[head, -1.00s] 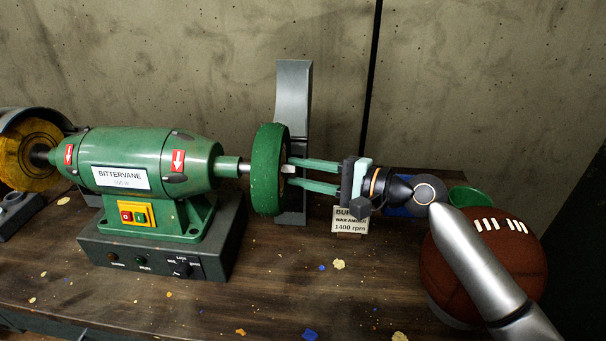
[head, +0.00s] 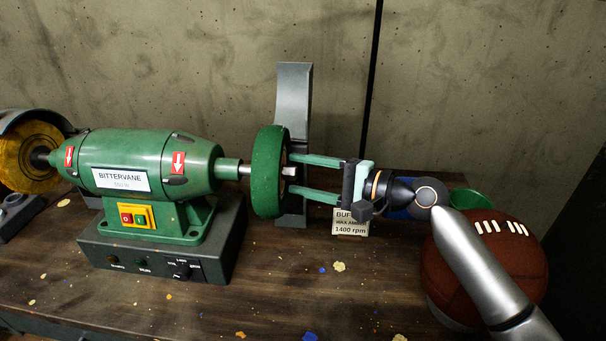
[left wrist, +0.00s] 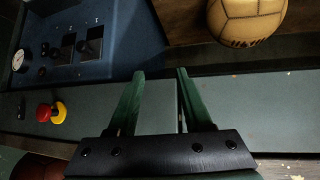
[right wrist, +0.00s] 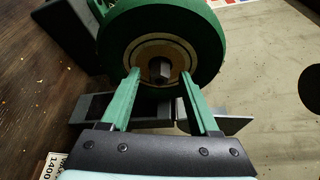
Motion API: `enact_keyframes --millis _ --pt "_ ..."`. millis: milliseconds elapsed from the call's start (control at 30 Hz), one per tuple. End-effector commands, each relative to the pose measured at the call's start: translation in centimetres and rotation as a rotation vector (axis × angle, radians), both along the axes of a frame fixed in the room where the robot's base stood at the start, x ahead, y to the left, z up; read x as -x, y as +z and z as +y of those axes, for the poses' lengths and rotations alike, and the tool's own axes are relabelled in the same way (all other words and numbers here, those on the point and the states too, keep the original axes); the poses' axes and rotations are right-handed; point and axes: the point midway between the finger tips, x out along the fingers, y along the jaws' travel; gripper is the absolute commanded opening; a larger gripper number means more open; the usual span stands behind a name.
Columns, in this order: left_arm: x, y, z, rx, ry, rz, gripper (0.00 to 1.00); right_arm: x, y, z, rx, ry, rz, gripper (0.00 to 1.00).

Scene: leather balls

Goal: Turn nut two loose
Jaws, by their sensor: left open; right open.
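A pale hex nut (head: 290,171) sits at the centre of the green buffing wheel (head: 266,172) on the right end of the green motor. The nut (right wrist: 160,70) also shows in the right wrist view, on the wheel's brown hub. My right gripper (head: 291,173) is open, with one finger on each side of the nut. In the right wrist view gaps show between the nut and the fingertips (right wrist: 159,74). My left gripper (left wrist: 158,73) is open and empty in its wrist view, over a grey surface, and is not in the head view.
The green motor (head: 140,165) stands on a dark switch box (head: 160,258). A grey guard (head: 294,95) rises behind the wheel. A small sign (head: 350,223) and a brown laced ball (head: 500,250) are to the right. A yellow wheel (head: 28,155) is at left.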

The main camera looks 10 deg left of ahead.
Motion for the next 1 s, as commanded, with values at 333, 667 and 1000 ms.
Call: enact_keyframes --millis 333,667,1000 --pt "0.0 -0.5 0.0 0.000 -0.002 0.002 0.50 2.2 0.5 -5.9 0.003 -0.004 0.000 0.61" --pt "-0.4 -0.4 -0.6 0.008 -0.010 -0.005 0.50 4.2 1.3 -10.7 0.002 -0.002 0.000 0.61" --pt "-0.4 -0.4 -0.6 0.006 -0.012 -0.002 0.50 4.5 1.5 -11.4 0.001 0.000 0.000 0.61"
